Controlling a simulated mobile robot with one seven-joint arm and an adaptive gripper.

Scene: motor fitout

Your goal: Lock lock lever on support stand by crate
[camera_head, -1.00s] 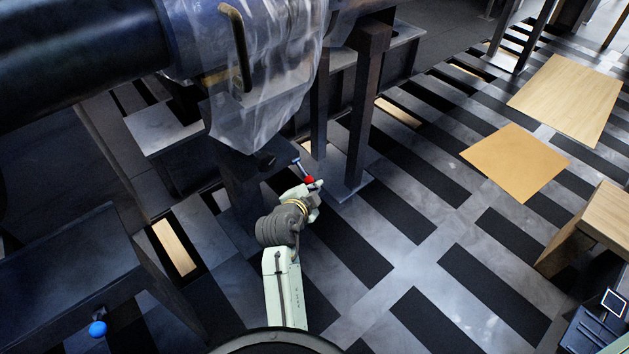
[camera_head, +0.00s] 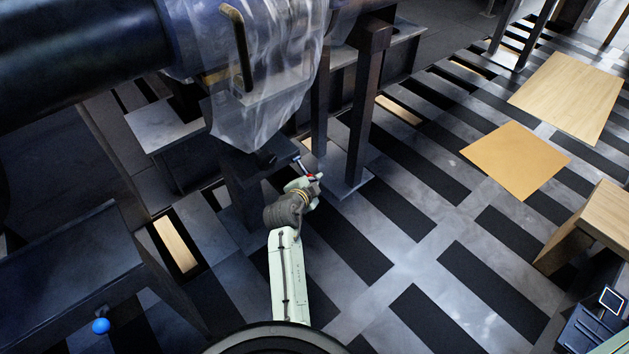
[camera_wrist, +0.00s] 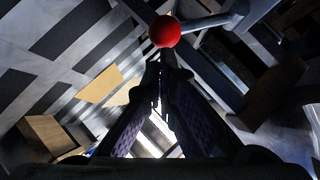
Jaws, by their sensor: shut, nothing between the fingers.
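The lock lever is a metal rod (camera_head: 299,163) with a red ball knob (camera_head: 310,176). It sticks out from a dark support stand (camera_head: 241,183) under the plastic-wrapped machine. In the wrist view the red knob (camera_wrist: 165,31) is just beyond my fingertips, and its grey rod (camera_wrist: 208,21) runs to the right. My gripper (camera_head: 314,180) is at the knob and partly covers it in the head view. In the wrist view my gripper (camera_wrist: 159,73) has its fingertips together with nothing between them. I cannot tell whether they touch the knob.
A dark upright post (camera_head: 358,125) stands close to the right of the lever. The wrapped machine (camera_head: 270,75) hangs above. A blue ball knob (camera_head: 101,326) is at the lower left. A wooden box (camera_head: 598,222) stands at the right.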

